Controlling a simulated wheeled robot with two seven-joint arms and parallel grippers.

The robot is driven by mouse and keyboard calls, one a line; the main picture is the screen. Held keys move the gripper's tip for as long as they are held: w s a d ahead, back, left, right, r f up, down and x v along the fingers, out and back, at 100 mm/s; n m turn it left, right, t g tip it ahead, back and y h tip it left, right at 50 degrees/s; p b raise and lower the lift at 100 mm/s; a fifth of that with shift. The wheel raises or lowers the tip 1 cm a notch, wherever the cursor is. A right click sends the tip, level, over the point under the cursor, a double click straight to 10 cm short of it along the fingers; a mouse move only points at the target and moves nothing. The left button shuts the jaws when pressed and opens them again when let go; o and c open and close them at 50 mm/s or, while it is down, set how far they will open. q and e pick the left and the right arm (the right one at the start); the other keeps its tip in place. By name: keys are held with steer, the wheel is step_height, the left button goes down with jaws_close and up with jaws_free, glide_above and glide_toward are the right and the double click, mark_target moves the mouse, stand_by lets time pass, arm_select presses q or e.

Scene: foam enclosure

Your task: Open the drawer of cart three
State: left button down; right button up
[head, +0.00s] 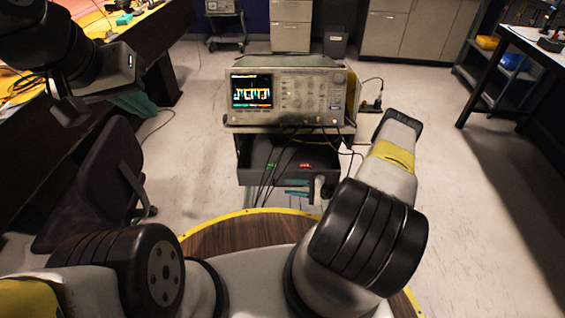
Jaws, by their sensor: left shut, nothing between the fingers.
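A grey cart (347,131) stands ahead of me with an oscilloscope (312,98) on top. Below its top is a dark drawer (257,178). Its front edge stands toward me and a dark surface shows behind it, so it looks at least partly pulled out. My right gripper (297,188) is low at the right part of the drawer front, its two teal fingers apart in height. I cannot tell whether a handle is between them; my forearm and wrist partly hide this area. My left gripper (137,104) is shut and empty at the upper left, away from the cart.
Dark cables (272,172) hang from the oscilloscope over the drawer. A dark chair (95,185) and a long bench (60,125) stand on the left. A white table (535,45) is at the right.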

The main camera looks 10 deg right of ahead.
steer(key=shift+w+a+f, duration=0.1)
steer(key=shift+w+a, duration=0.1)
steer(key=shift+a, duration=0.1)
jaws_close()
stand_by(1.3)
